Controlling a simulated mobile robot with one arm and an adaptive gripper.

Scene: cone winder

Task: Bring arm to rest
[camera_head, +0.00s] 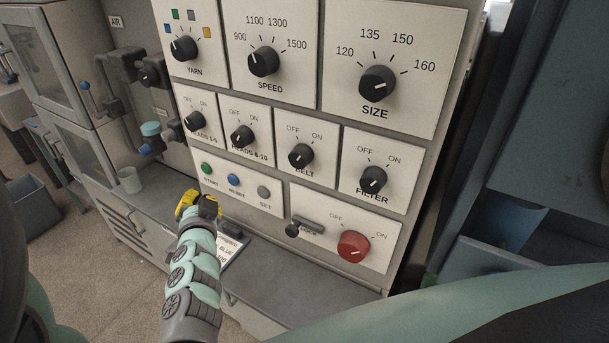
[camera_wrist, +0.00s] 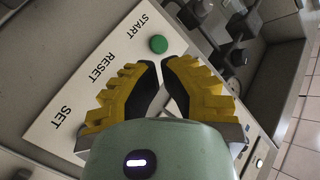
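My gripper (camera_head: 199,203), with yellow fingers, is in front of the control panel, below the green START button (camera_head: 206,168) in the head view. In the wrist view my gripper (camera_wrist: 162,63) has its fingertips drawn together, with only a narrow gap and nothing held between them. The green START button (camera_wrist: 158,44) shows just beyond the tips; whether they touch it I cannot tell. The blue RESET button (camera_head: 233,180) and grey SET button (camera_head: 264,192) are to its right in the head view. My arm reaches up from the bottom of that view.
A grey ledge (camera_head: 300,277) runs below the panel, with a label plate (camera_head: 232,247) beside my arm. A cup (camera_head: 130,180) stands left of the gripper. Black knobs, a red knob (camera_head: 353,246) and a lever (camera_head: 306,226) stick out from the panel. Open floor lies at lower left.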

